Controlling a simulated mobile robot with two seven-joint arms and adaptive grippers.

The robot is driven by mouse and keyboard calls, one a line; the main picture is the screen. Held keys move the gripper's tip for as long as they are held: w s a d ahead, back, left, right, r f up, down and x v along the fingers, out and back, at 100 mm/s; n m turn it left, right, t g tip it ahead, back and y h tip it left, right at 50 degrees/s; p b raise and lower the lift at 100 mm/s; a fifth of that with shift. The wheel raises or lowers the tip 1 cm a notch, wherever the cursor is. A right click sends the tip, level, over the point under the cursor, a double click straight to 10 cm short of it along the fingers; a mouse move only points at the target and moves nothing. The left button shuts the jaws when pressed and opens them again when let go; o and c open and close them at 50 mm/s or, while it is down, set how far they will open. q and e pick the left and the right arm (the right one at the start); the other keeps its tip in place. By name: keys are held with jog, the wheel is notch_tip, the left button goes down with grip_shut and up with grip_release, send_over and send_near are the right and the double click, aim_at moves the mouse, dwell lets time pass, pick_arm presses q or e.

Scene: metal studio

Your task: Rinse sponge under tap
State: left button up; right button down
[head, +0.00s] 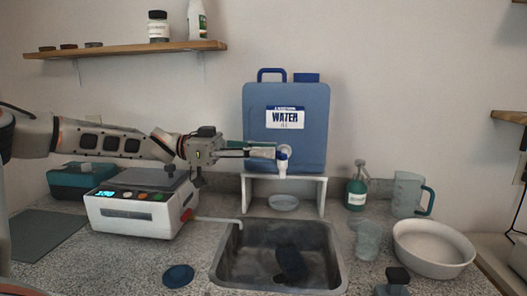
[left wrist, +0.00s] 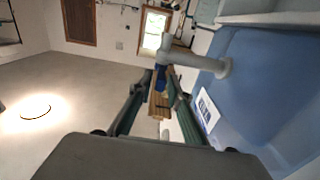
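The blue water jug (head: 306,130) stands on a white stand behind the sink. Its white tap (head: 282,160) has a blue top and points down over the sink. My left gripper (head: 268,151) is at the tap, its fingers level and pointing right. In the left wrist view the fingers (left wrist: 160,92) are apart, with green pads and the blue tap part (left wrist: 160,76) near the tips. A brown thing (left wrist: 158,108) shows between them; I cannot tell whether it is held or behind. A dark oblong shape (head: 290,262) lies in the sink; I cannot tell whether it is the sponge. My right gripper is not clearly seen.
The grey sink (head: 230,265) is sunk in a speckled counter. A white appliance (head: 135,215) stands left of it. A green soap bottle (head: 355,194), a jug (head: 408,194), a glass (head: 368,240) and a white bowl (head: 432,250) stand to the right. A wooden shelf (head: 125,50) hangs above.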

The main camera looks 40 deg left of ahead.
pick_arm(q)
jog(key=shift+f, duration=0.1)
jog(key=v, duration=1.2)
jog(key=shift+f, duration=0.1)
dwell(0.7)
